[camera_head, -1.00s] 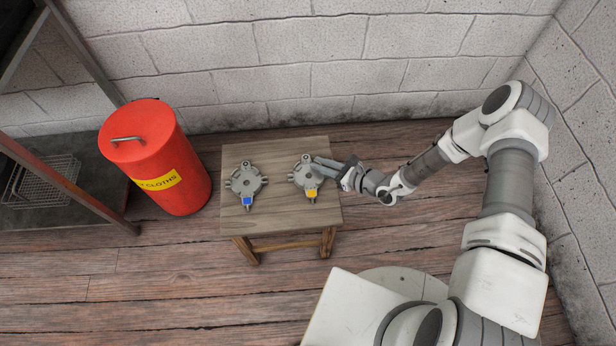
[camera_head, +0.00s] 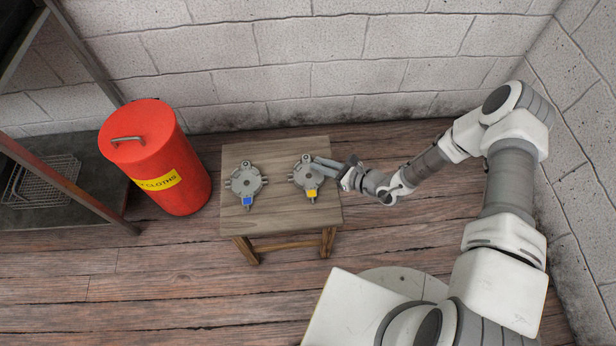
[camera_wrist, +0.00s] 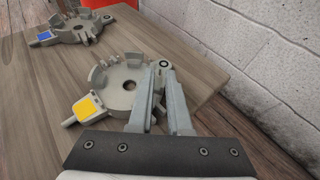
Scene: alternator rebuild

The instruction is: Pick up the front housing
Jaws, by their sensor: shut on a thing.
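Two round grey housings lie on a small wooden table (camera_head: 280,222). The right one, with a yellow tag (camera_head: 311,193), is a grey housing (camera_head: 303,176); it also shows in the wrist view (camera_wrist: 118,100). The left one, with a blue tag, is a similar grey housing (camera_head: 245,181), further off in the wrist view (camera_wrist: 75,28). Which of them is the front housing is not marked legibly. My gripper (camera_head: 322,163) reaches in from the right at the yellow-tagged housing. Its fingers (camera_wrist: 163,75) are close together, shut on this housing's edge by its upper lug, which they partly hide.
A red bin (camera_head: 160,160) with a yellow label stands on the floor left of the table. A metal shelf (camera_head: 60,180) with a wire basket (camera_head: 42,180) is at far left. A block wall (camera_head: 330,60) runs behind the table. The table's front strip is clear.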

